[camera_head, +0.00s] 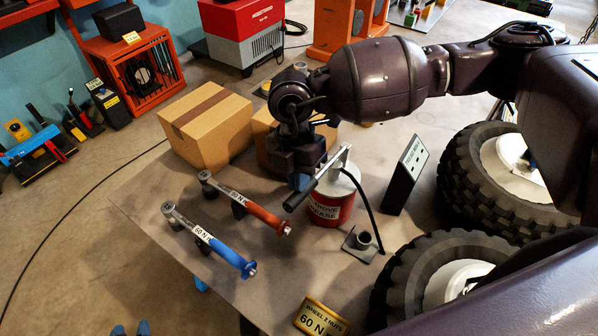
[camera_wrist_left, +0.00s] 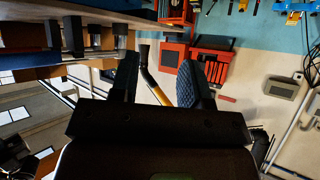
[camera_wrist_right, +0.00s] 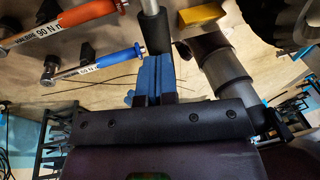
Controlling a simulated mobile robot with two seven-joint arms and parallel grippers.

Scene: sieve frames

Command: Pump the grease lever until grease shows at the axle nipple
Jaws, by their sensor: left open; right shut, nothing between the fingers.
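The red grease can (camera_head: 322,210), with a white top, stands on the table. Its silver lever ends in a black grip (camera_head: 298,198), pointing down-left; the grip also shows in the right wrist view (camera_wrist_right: 157,36). A black hose runs from the can to a short grey tube on a square plate (camera_head: 363,241), perhaps the axle nipple; no grease can be made out there. My right gripper (camera_head: 302,180) is shut and empty, its blue fingertips close to the grip; I cannot tell if they touch. My left gripper (camera_head: 131,328) is open and empty, away from the can, at the bottom edge.
A blue-handled torque wrench (camera_head: 225,257) and a red-handled one (camera_head: 262,213) lie left of the can. Cardboard boxes (camera_head: 207,125) stand behind. A dark upright panel (camera_head: 405,172), wheels (camera_head: 505,165) and a yellow sign (camera_head: 320,318) are at the right and front.

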